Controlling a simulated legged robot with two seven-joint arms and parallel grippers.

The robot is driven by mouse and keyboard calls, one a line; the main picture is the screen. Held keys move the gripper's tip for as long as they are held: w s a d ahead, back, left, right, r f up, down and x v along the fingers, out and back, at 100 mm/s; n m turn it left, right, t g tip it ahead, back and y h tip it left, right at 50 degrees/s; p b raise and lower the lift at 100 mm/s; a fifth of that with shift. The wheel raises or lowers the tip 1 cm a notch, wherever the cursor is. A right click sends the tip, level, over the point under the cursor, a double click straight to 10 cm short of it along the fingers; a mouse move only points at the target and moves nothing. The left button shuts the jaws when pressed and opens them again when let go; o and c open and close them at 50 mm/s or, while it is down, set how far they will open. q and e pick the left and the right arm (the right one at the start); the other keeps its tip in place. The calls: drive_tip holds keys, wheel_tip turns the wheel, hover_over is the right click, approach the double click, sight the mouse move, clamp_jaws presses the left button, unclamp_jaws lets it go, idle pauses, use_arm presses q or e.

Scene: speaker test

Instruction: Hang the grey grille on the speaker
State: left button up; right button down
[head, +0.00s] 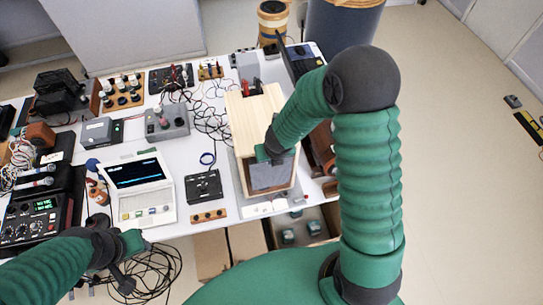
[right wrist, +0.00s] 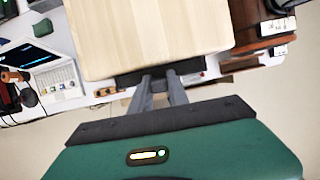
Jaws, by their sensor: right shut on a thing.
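The speaker (head: 256,120) is a pale wooden box standing on the table, right of centre in the head view. Its wooden top (right wrist: 150,35) fills the upper middle of the right wrist view. The grey grille (head: 270,177) is a dark flat panel at the speaker's near face. Its edge shows as a dark strip (right wrist: 128,79) along the box's near edge. My right gripper (right wrist: 161,78) is shut on the grille's upper edge. Whether the grille touches the speaker is unclear. My left gripper (head: 128,262) is low at the left, near the table's front edge, its fingers unclear.
A white laptop (head: 140,188) and a black box (head: 204,187) stand left of the speaker. Cables (head: 208,118) and several electronic devices crowd the table behind. A brown wooden box (head: 321,148) stands close at the right. An open bin (head: 303,228) is below the table's front edge.

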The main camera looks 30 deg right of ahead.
drive_tip(key=shift+f, duration=0.2)
drive_tip(key=c, duration=1.2)
unclamp_jaws()
drive_tip(key=shift+r, duration=0.1)
drive_tip(key=p+v, duration=1)
drive_tip(key=v, duration=0.6)
drive_tip(key=a+f+n+t+y+b, duration=0.1)
drive_tip(key=a+f+n+b, duration=0.2)
drive_tip(key=f+n+b, duration=0.55)
drive_tip(key=a+f+n+y+b, duration=0.15)
drive_tip(key=f+n+b, duration=0.35)
drive_tip(key=n+b, duration=0.55)
drive_tip(key=s+f+n+b, duration=0.2)
drive_tip(key=f+n, duration=0.1)
drive_tip(key=n, duration=0.3)
drive_tip(key=s+d+f+n+g+h+b, duration=0.1)
drive_tip(key=s+f+n+b, duration=0.2)
drive_tip(key=n, duration=0.4)
drive_tip(key=s+f+n+g+b, duration=0.1)
drive_tip(key=s+f+n+b, duration=0.1)
drive_tip(key=n, duration=0.5)
drive_tip(key=shift+s+d+f+h+b, duration=0.25)
drive_tip(key=shift+d+f+b, duration=0.1)
drive_tip(key=shift+f+b, duration=0.3)
